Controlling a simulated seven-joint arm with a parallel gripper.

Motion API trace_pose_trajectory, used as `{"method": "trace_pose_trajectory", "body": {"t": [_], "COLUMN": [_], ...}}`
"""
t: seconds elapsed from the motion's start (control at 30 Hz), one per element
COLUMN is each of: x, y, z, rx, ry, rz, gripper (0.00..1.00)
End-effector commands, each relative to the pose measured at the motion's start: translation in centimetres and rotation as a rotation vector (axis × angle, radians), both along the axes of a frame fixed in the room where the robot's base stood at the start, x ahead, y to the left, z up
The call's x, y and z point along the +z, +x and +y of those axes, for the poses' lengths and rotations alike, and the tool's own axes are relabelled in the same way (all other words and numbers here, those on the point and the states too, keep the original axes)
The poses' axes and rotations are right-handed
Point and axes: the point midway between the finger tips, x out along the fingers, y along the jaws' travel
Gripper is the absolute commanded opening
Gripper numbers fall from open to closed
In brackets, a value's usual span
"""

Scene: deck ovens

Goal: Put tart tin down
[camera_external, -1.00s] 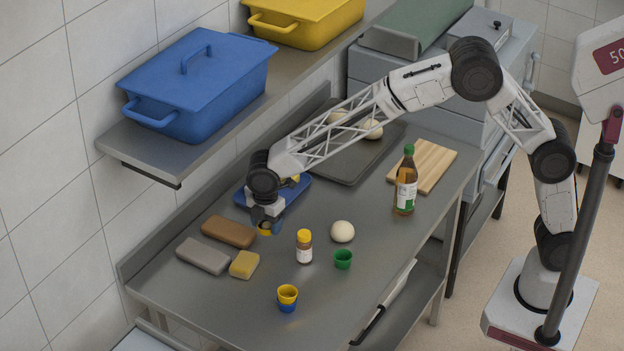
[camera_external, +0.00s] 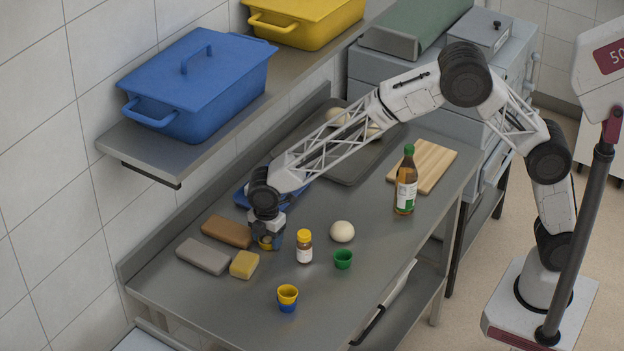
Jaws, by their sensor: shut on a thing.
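My gripper (camera_external: 267,240) points down at the middle left of the steel table, shut on a small tart tin (camera_external: 265,245). Only a bit of yellow shows at the fingers, with some blue beside it; the fingers hide most of the tin. It is low, close to the table top, and I cannot tell whether it touches. A yellow tin in a blue one (camera_external: 287,298) stands near the front. A green tin (camera_external: 343,259) stands to the right.
Close by are a brown block (camera_external: 227,231), a yellow block (camera_external: 244,265), a grey block (camera_external: 202,256) and a yellow-capped bottle (camera_external: 304,247). A dough ball (camera_external: 342,232) and a taller bottle (camera_external: 405,182) stand to the right. A blue tray (camera_external: 243,197) lies behind. The front left of the table is clear.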

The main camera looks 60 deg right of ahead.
Motion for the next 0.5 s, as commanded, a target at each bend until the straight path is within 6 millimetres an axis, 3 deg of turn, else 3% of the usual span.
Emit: {"method": "trace_pose_trajectory", "body": {"t": [0.43,0.47,0.5], "x": [-0.31,-0.3,-0.28], "y": [0.02,0.03,0.03], "z": [0.01,0.02,0.02], "rx": [0.0,0.0,0.0], "ry": [0.0,0.0,0.0], "rz": [-0.001,-0.001,-0.001], "gripper": [0.34,0.61,0.67]}}
